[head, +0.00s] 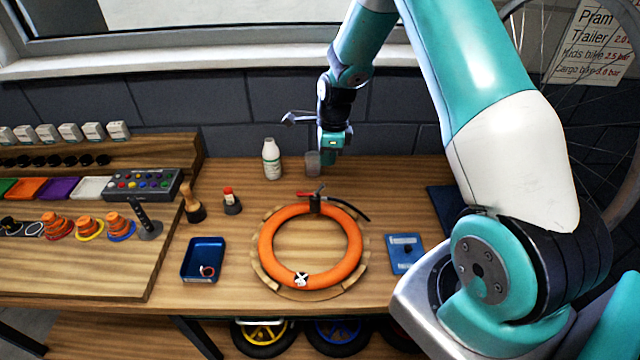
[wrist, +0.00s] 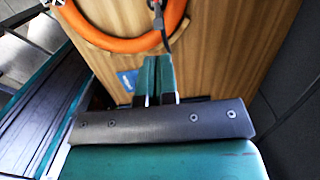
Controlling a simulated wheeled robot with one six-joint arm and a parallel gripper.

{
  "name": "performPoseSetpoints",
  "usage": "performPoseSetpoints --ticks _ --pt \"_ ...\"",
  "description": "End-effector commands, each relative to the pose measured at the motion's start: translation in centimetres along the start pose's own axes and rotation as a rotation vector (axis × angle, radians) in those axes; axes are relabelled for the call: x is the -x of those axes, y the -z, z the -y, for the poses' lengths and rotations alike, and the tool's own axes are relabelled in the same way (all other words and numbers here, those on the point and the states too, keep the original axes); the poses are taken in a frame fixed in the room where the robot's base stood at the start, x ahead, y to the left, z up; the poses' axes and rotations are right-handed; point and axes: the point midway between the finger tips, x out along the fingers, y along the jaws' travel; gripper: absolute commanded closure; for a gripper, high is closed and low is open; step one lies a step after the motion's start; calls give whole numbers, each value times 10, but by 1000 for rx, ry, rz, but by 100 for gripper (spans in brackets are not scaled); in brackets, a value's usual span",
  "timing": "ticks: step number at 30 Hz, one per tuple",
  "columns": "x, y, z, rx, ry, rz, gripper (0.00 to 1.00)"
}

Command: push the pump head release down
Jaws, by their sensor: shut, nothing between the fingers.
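An orange inner tube or tyre ring (head: 265,245) lies on a round wooden stand (head: 262,272) at the middle of the bench. At its far side the black pump head (head: 316,204) sits on the ring, with a red lever (head: 308,195) and a black hose (head: 352,210) running off to the right. My gripper (head: 329,158) is above the back of the bench, beyond the pump head and apart from it. In the wrist view my gripper (wrist: 155,62) shows its two fingers together and empty, with the orange ring (wrist: 125,44) and the hose beyond them.
A white bottle (head: 271,160) and a clear cup (head: 313,163) stand at the back near my gripper. A blue tray (head: 203,262), a small red-capped bottle (head: 231,201) and a brush (head: 191,205) are left of the ring.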

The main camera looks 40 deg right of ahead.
Motion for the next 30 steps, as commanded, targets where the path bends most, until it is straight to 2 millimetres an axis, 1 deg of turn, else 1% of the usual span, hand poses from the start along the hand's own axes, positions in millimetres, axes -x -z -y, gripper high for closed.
performPoseSetpoints --ticks 5,8,15,19,23,30 --pt "-10 0 0 2 -1 0 100" --pt "-20 0 0 2 -1 0 100" --pt "-52 0 0 2 -1 0 100" --pt "-65 0 0 2 -1 0 100" --pt "-70 0 0 2 0 1 100" --pt "-69 0 0 2 0 1 100"
